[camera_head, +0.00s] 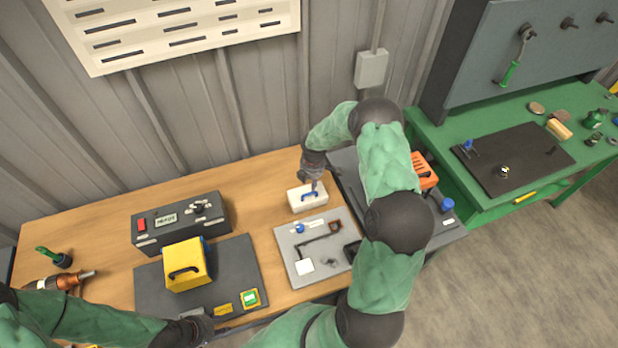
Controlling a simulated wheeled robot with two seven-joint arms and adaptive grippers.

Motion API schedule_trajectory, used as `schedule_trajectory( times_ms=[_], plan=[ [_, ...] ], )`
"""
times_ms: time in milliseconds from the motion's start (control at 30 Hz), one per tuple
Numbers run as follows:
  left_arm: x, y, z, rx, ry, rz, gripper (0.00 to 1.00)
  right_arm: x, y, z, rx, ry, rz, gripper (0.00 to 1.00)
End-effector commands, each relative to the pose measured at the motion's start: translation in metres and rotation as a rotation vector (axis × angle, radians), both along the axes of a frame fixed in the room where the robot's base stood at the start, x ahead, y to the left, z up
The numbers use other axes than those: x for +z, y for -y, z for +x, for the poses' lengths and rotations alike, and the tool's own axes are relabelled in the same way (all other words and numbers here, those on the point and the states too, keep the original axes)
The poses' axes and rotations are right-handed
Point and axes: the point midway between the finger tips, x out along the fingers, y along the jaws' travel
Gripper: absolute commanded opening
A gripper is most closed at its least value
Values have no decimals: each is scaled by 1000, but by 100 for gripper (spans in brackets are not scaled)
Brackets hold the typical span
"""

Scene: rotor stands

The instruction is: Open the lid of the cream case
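The cream case (296,204) is a small pale box with a blue handle on top. It stands on the wooden bench behind a grey board, and its lid looks shut. My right gripper (314,185) points down at the case's back right part, close to the handle. Whether it touches the case, and whether its fingers are open, is too small to tell. My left gripper (207,326) is low at the bench's front edge, by the dark mat, away from the case. Its fingers are not clear.
On the wooden bench (110,225), a yellow box (184,262) stands on a dark mat (236,262), with a black instrument case (180,226) behind. The grey board (291,262) holds small parts. My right arm hides part of the dark tray with an orange item (424,170).

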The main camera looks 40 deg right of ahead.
Motion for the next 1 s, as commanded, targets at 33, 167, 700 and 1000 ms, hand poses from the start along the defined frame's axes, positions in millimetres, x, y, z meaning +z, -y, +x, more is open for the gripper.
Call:
schedule_trajectory(
  times_ms=[33, 167, 700, 1000],
  plan=[
    [-6, 0, 0, 0, 1, 0, 40, -8, 0, 0, 0, -1, 0, 35],
    [-15, 0, 1, 1, 2, 0, 40, -24, 0, 2, 0, -1, 1, 35],
    [-64, 0, 1, 1, 2, 0, 40, -85, 2, 8, -1, 1, 0, 35],
    [-65, 0, 1, 1, 2, 0, 40, -87, 3, 9, -1, 1, 0, 35]
  ],
)
